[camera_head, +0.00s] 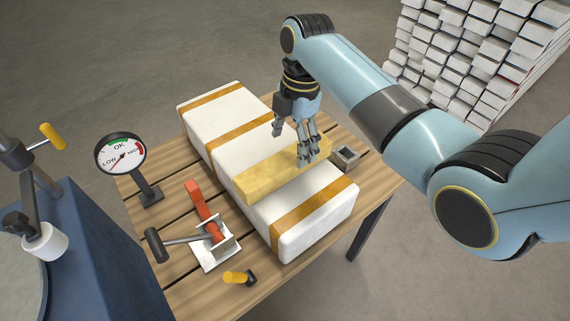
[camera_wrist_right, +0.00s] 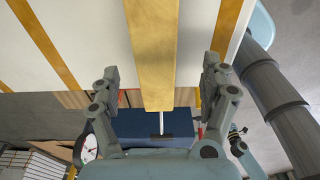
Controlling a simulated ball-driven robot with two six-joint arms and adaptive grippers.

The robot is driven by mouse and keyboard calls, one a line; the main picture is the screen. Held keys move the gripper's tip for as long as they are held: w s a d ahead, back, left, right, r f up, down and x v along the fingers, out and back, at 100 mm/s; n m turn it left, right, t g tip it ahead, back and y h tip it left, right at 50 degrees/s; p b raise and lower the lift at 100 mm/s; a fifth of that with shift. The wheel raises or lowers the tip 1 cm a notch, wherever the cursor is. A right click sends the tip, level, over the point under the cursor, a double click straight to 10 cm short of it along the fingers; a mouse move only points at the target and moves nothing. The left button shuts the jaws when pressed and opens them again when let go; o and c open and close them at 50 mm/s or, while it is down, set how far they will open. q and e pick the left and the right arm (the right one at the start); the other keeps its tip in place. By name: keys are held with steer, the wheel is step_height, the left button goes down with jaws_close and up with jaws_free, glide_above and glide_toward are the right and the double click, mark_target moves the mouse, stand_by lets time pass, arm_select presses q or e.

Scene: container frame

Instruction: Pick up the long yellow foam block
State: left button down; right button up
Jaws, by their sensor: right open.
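The long yellow foam block (camera_head: 270,174) lies on top of a large white package (camera_head: 300,218) with tan bands, across its width. My right gripper (camera_head: 294,143) is above the right part of the block, pointing down, with its fingers spread. In the right wrist view the block (camera_wrist_right: 153,50) runs between the two open fingers (camera_wrist_right: 161,75), with a gap on each side. No contact with the block is visible. My left gripper does not show in the head view.
The package stands on a slatted wooden table (camera_head: 175,205). A gauge (camera_head: 121,156), a red-handled clamp (camera_head: 205,213), a hammer (camera_head: 165,243), a yellow-handled tool (camera_head: 238,277) and a small grey box (camera_head: 345,158) surround it. A blue cabinet (camera_head: 95,250) stands left.

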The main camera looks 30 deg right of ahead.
mark_target(285, 158)
steer(key=f, duration=0.1)
steer(key=a+f, duration=0.1)
steer(key=f, duration=0.3)
steer(key=shift+w+a+f, duration=0.15)
steer(key=shift+w+f, duration=0.1)
steer(key=c, duration=1.1)
steer(key=shift+o, duration=0.2)
steer(key=shift+r, duration=0.1)
